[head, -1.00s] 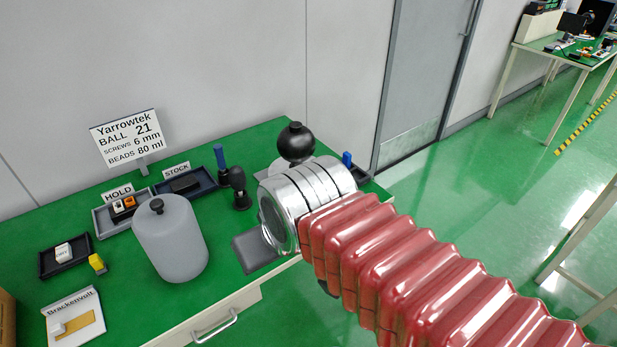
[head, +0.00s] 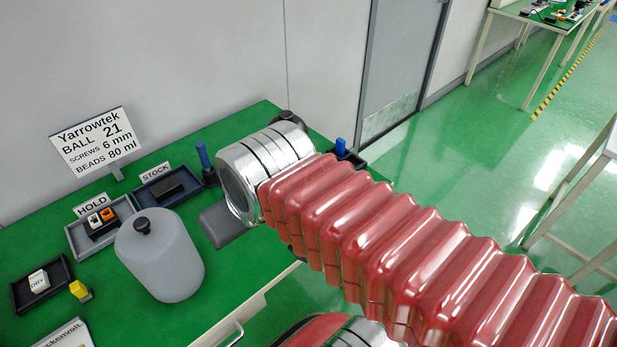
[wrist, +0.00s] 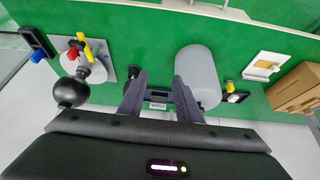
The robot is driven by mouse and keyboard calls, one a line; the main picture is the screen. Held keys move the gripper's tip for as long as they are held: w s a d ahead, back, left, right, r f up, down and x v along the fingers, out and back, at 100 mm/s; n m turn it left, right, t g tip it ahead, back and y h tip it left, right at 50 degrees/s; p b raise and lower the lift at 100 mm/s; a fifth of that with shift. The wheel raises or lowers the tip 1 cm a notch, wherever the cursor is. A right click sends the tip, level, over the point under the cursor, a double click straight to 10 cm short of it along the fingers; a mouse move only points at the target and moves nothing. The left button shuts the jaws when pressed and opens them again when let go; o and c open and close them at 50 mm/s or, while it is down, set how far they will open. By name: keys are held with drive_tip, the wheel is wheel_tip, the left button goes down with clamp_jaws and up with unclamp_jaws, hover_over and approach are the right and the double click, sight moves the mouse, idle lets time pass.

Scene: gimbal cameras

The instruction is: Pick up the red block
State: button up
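No plain red block stands out in the head view. In the wrist view a small red piece (wrist: 72,53) shows at the upper left, beside yellow pieces (wrist: 86,48) on a grey plate with a black ball (wrist: 70,92). I cannot tell its full shape. My gripper (wrist: 160,82) is open in the wrist view. Its two dark fingers are apart, to the right of the red piece, with no held thing visible between them. In the head view my gripper is hidden behind my arm. The black ball (head: 291,121) is mostly hidden there too.
A grey canister (head: 160,262) stands on the green table, close beside my right finger in the wrist view (wrist: 197,76). HOLD and STOCK trays (head: 176,186), a sign (head: 95,142) and a blue piece (head: 340,147) are nearby. A cardboard box (wrist: 294,90) is at the far right.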

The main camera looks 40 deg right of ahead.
drive_tip(key=shift+o, duration=0.9)
drive_tip(key=shift+f, duration=0.1)
drive_tip(key=w+d+f+m+y, duration=0.55)
drive_tip(key=d+f+m, duration=0.25)
drive_tip(key=m, duration=1)
drive_tip(key=d+f+m+t+h, duration=0.2)
drive_tip(key=d+m+t, duration=0.1)
drive_tip(key=d+m, duration=0.6)
drive_tip(key=s+d+f+m+t+h, duration=0.1)
drive_tip(key=d+f+m+t+h, duration=0.2)
drive_tip(key=d+m, duration=0.5)
drive_tip(key=d, duration=0.6)
drive_tip(key=shift+s+d+f+m+t, duration=0.15)
drive_tip(key=shift+d+f+m+t, duration=0.15)
drive_tip(key=shift+m, duration=0.1)
